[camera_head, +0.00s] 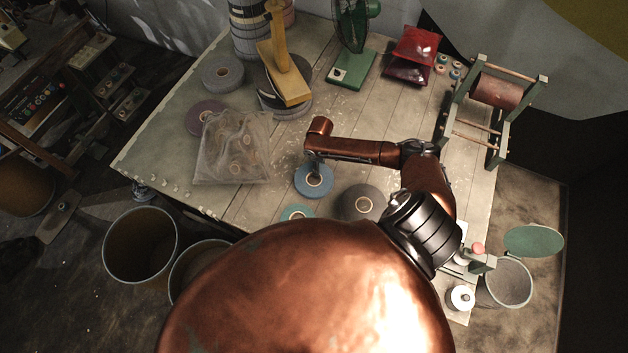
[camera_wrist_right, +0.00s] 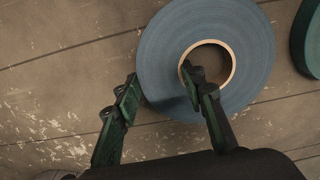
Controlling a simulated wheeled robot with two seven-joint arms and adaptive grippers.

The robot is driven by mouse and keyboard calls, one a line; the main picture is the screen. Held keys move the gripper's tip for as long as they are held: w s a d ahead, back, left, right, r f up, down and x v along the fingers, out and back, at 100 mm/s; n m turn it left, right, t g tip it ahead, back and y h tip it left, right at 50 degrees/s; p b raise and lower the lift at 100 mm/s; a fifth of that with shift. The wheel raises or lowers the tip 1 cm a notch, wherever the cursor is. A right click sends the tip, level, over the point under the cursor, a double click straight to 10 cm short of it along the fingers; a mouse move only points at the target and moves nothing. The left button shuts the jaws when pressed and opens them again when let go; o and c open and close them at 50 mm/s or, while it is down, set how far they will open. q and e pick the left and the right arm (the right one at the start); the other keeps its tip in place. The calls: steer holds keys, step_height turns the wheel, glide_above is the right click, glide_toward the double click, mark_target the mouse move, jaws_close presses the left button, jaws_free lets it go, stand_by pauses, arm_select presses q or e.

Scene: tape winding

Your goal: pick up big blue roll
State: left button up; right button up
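The big blue roll (camera_head: 313,188) lies flat on the table, with a tan core around its centre hole. In the right wrist view the blue roll (camera_wrist_right: 245,45) fills the upper middle. My right gripper (camera_head: 315,164) is over the roll's far edge. In the wrist view the right gripper (camera_wrist_right: 158,80) is open, its fingers apart across the roll's band. One fingertip is at the core hole and the other is just outside the rim. I cannot tell whether either finger touches the roll. My left gripper is not in view.
A dark grey roll (camera_head: 362,201) and a teal roll (camera_head: 297,213) lie close by. A clear bag of rolls (camera_head: 232,148) sits to the left. A yellow tool (camera_head: 283,72), green fan (camera_head: 352,60) and red packets (camera_head: 414,52) stand farther back. A wooden-bar frame (camera_head: 497,92) stands right.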

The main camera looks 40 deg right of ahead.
steer(key=shift+w, duration=0.1)
steer(key=c, duration=0.9)
